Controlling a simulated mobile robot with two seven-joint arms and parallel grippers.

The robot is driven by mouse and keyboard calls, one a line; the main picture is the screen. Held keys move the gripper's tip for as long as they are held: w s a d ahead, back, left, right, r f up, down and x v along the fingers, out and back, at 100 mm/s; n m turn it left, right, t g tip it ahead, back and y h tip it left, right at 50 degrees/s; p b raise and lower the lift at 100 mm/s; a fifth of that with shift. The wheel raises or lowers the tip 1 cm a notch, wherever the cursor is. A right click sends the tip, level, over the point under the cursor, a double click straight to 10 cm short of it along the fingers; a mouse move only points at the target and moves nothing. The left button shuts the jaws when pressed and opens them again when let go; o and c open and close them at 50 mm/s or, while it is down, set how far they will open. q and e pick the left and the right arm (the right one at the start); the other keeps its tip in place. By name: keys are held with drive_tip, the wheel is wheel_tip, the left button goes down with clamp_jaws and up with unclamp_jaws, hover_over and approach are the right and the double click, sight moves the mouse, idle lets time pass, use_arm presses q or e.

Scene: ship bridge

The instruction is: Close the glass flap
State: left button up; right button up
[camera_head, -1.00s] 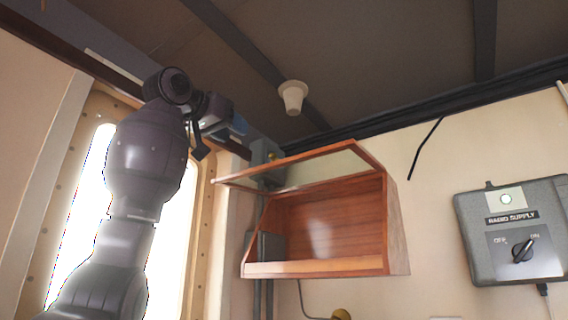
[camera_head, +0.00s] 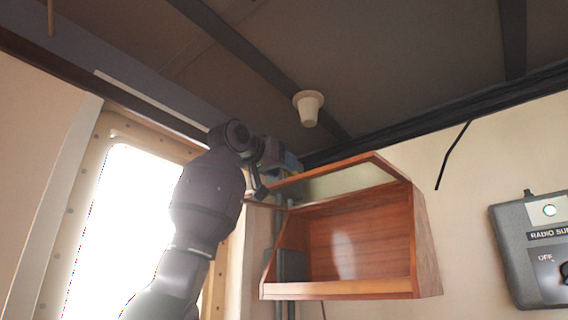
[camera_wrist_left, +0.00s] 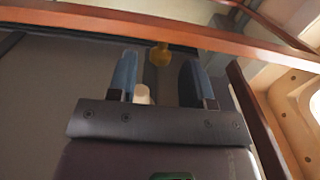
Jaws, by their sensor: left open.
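The glass flap (camera_head: 345,180) is the wood-framed pane at the top of the wooden wall cabinet (camera_head: 425,240). It is raised and stands out from the open front. My left gripper (camera_head: 285,160) is at the flap's left end, partly hidden behind my own wrist. In the left wrist view my open gripper (camera_wrist_left: 162,80) has two blue-and-dark fingers with nothing held between them. Wooden bars of the flap's frame (camera_wrist_left: 200,36) cross above and to the right of the fingers. I cannot tell whether the fingers touch the frame. My right gripper is not in view.
A bright window (camera_head: 125,220) is at left behind my arm. A white cone-shaped fitting (camera_head: 309,108) hangs from the dark ceiling. A grey radio supply box (camera_head: 545,245) is on the wall at right. A brass-coloured round part (camera_wrist_left: 160,55) shows beyond my fingers.

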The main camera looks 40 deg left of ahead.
use_arm(q)
drive_tip(key=shift+w, duration=0.7)
drive_tip(key=shift+s, duration=0.1)
drive_tip(key=shift+c, duration=0.5)
clamp_jaws()
drive_tip(key=shift+f, duration=0.2)
